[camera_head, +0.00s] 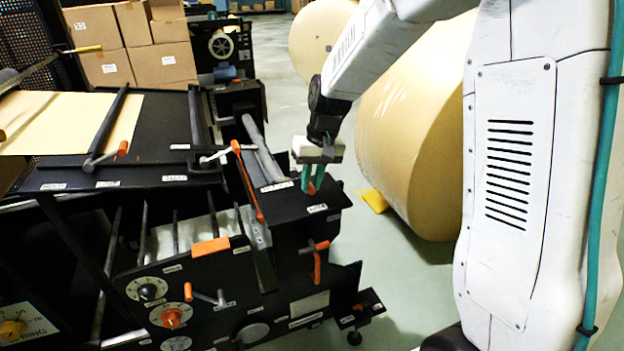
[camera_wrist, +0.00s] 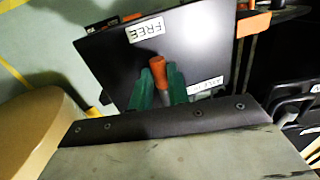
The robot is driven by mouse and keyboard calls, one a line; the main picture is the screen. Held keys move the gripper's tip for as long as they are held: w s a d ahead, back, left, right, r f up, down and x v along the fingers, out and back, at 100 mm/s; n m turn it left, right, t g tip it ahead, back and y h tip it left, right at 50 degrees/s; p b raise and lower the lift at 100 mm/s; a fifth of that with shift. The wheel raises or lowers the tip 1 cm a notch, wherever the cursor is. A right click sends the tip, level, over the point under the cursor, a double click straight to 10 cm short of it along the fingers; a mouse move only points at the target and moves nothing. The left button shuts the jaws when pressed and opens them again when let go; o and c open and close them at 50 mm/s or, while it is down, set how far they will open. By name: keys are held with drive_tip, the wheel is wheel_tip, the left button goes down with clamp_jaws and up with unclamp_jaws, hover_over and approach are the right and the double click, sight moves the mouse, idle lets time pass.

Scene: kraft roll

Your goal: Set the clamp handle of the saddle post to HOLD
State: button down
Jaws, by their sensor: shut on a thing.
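The clamp handle has an orange grip, seen in the wrist view (camera_wrist: 156,59) and partly in the head view (camera_head: 311,188). It stands on the black top of the saddle post (camera_head: 290,205). My gripper (camera_head: 309,178) points down over this top, and its green fingers (camera_wrist: 158,88) are closed around the handle. The orange end sticks out between the fingers. A white FREE label (camera_wrist: 146,33) lies just beyond the orange end. A second white label (camera_wrist: 207,86) lies to the right, too blurred to read. The handle's base is hidden by my gripper.
A long bar with an orange grip (camera_head: 246,180) stands left of the post. Another orange handle (camera_head: 317,262) sits on the post's front. A large kraft roll (camera_head: 415,130) stands close on the right. Green floor is open beyond the post's right side.

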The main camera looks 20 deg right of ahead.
drive_tip(key=m, duration=0.2)
drive_tip(key=a+m, duration=0.1)
drive_tip(key=m, duration=0.1)
drive_tip(key=shift+t, duration=0.4)
drive_tip(key=m, duration=0.3)
drive_tip(key=a+m, duration=0.1)
drive_tip(key=m, duration=0.1)
drive_tip(key=shift+w+m+t+h, duration=0.25)
drive_tip(key=shift+m+t+h, duration=0.05)
drive_tip(key=shift+t+h, duration=0.1)
drive_tip(key=m, duration=0.3)
drive_tip(key=shift+w+a+m+h, duration=0.25)
drive_tip(key=shift+w+m+h, duration=0.05)
drive_tip(key=shift+w+a+m+t+h, duration=0.15)
drive_tip(key=shift+w+m+h, duration=0.1)
drive_tip(key=shift+m, duration=0.85)
drive_tip(key=shift+w+m+t+h, duration=0.15)
drive_tip(key=shift+w+m, duration=0.05)
drive_tip(key=shift+m, duration=0.9)
drive_tip(key=shift+r, duration=0.1)
drive_tip(key=c, duration=1.3)
unclamp_jaws()
drive_tip(key=shift+c, duration=0.2)
